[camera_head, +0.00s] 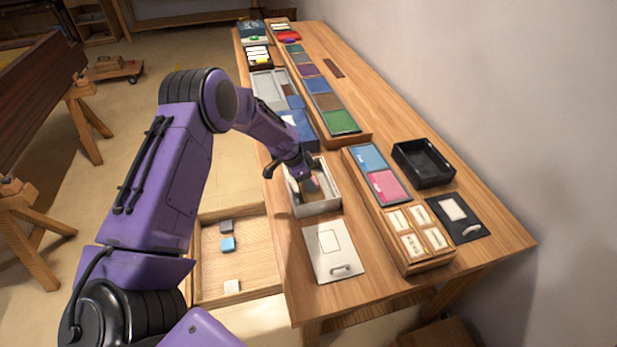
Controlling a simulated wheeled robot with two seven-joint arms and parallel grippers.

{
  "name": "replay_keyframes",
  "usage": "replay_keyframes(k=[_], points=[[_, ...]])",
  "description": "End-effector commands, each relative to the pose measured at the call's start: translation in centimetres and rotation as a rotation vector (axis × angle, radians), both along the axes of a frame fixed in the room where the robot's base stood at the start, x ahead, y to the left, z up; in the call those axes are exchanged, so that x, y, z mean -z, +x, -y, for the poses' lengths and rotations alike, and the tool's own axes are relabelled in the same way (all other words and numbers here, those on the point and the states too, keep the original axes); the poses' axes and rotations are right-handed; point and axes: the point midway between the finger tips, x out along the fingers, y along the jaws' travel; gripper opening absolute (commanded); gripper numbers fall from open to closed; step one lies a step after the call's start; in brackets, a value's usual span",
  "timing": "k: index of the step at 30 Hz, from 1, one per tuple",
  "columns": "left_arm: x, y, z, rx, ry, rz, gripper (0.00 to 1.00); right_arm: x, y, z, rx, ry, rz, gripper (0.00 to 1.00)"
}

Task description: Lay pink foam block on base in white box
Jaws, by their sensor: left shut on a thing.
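The white box (317,208) stands open on the wooden table, near its left edge. My left gripper (309,184) reaches down into it from the upper left. It is shut on a small pinkish piece, which looks like the pink foam block (312,184). The block is mostly covered by the fingers and the box wall, and I cannot tell whether it touches the box's base. A white lid (333,252) with a handle lies flat on the table in front of the box. My right gripper is not in view.
A wooden holder with blue and pink (388,187) panels and several labelled cards stands right of the box. Beyond it are an open black box (424,163) and a black lid (458,217). A low wooden tray (255,292) with small blocks sits at the left.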

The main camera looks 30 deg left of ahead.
Motion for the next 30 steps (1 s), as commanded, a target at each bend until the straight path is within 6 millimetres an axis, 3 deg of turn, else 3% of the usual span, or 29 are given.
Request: replay_keyframes(k=[7,8,10,20,23,30], points=[[0.6,0.0,0.1,0.001,0.000,0.000,0.17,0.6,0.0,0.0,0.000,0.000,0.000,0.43],[0.5,0.0,0.1,0.001,0.000,0.000,0.48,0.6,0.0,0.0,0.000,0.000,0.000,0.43],[0.4,0.0,0.1,0.001,0.000,0.000,0.70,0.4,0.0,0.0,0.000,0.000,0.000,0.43],[-0.4,-0.1,-0.1,0.001,0.000,0.000,0.70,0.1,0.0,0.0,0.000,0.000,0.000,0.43],[-2.0,-0.6,-0.5,0.000,-0.001,0.003,0.70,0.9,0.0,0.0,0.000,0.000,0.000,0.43],[-7.8,-2.4,-2.1,0.001,0.000,0.004,0.70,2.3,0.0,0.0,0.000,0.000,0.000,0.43]])
